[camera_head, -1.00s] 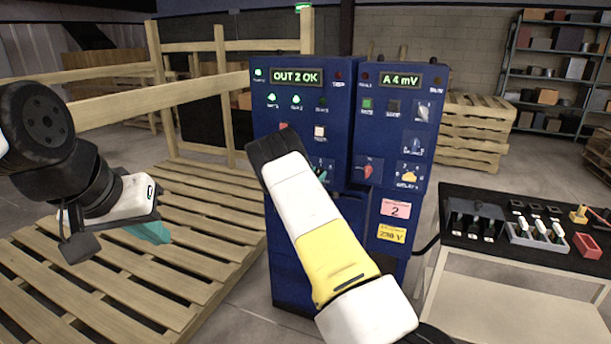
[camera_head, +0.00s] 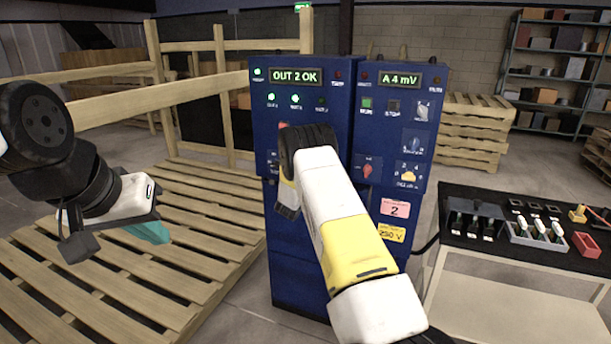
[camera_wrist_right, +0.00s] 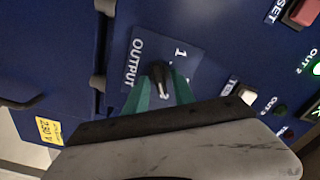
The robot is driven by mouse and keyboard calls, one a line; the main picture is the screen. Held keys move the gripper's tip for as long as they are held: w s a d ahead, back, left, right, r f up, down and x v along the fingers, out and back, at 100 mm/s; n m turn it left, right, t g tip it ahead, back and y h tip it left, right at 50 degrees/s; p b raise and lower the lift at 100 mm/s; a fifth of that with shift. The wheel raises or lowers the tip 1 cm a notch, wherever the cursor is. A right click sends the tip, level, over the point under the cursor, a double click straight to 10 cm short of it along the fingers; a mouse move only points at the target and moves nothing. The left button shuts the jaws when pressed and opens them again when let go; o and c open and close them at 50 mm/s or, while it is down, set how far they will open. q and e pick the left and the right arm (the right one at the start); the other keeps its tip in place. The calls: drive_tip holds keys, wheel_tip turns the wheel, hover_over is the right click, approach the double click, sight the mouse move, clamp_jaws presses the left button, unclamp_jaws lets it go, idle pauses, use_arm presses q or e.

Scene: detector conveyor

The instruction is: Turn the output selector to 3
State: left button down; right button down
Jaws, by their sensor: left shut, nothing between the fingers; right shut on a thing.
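The output selector (camera_wrist_right: 161,80) is a black knob on a plate marked OUTPUT, with a 1 at its upper right in the right wrist view. The white mark on the knob points to the bottom of that view; the other numerals are hidden. My right gripper (camera_wrist_right: 160,90) has its teal fingers on both sides of the knob, shut on it. In the head view my right arm hides the selector and the fingertips. The left display (camera_head: 296,77) reads OUT 2 OK. My left gripper (camera_head: 150,232) is shut and empty above the pallet at left.
A second blue cabinet (camera_head: 424,130) with knobs and an A 4 mV display adjoins at right. A white test button (camera_wrist_right: 243,94) and a red reset button (camera_wrist_right: 301,13) are close to the right hand. A black-topped bench (camera_head: 470,262) stands at right.

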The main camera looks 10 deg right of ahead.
idle(0.3)
drive_tip(key=c, duration=1.4)
unclamp_jaws()
drive_tip(key=shift+c, duration=0.2)
drive_tip(key=v, duration=0.7)
drive_tip(key=shift+s+a, duration=0.2)
drive_tip(key=shift+s, duration=0.15)
